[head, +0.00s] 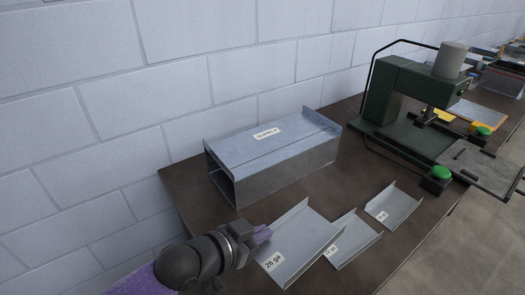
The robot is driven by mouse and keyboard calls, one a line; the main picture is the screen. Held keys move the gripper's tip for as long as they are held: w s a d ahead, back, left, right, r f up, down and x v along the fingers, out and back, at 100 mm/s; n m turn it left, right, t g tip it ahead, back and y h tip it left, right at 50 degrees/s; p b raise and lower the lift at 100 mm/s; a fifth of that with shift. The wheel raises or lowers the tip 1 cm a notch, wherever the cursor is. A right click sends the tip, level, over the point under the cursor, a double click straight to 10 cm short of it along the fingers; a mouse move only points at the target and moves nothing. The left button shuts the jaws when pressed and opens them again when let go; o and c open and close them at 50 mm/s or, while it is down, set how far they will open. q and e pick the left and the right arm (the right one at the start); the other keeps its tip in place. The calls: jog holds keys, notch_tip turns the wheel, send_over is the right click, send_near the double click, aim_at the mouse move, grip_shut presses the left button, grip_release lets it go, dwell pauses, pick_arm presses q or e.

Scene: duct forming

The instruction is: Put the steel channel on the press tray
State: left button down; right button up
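Three open grey steel channels lie on the dark table. The largest, labelled 26 ga (300,240), is nearest my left gripper. A middle-sized one whose label seems to read 22 ga (355,238) lies to its right. The smallest channel (395,205) lies farther right, its label too small to read. My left gripper (262,235) is at the left edge of the largest channel. The press tray (485,168) is a flat grey plate with black handles at the right. My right gripper is out of view.
A long closed steel duct with a label (275,150) lies behind the channels. A dark green press (405,100) stands at the back right, with green buttons (437,173) near the tray. A white block wall (150,80) runs behind the table (195,195).

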pick_arm(q)
jog(key=a+r+n+t+y+b, duration=0.2)
jog(key=a+r+n+t+y, duration=0.2)
jog(key=a+r+n+y, duration=0.8)
jog(key=d+f+m+g+h+p, duration=0.1)
jog(key=d+f+m+h, duration=0.3)
jog(key=d+f+m+g+h, duration=0.1)
jog(key=d+f+m+h, duration=0.3)
jog(key=d+f+m+g+h+p, duration=0.1)
jog(key=d+f+m+g+h, duration=0.1)
jog(key=d+f+m+h, duration=0.1)
jog(key=shift+d+f+m+h+p, duration=0.4)
jog(key=shift+f+m, duration=0.1)
jog(key=shift+f, duration=0.15)
send_over(253, 287)
notch_tip(253, 287, down, 5)
jog(key=shift+g, duration=0.3)
notch_tip(253, 287, down, 11)
jog(key=b, duration=0.4)
jog(key=shift+r+b, duration=0.2)
jog(key=shift+b, duration=0.2)
jog(key=shift+w+r, duration=0.1)
jog(key=shift+r, duration=0.05)
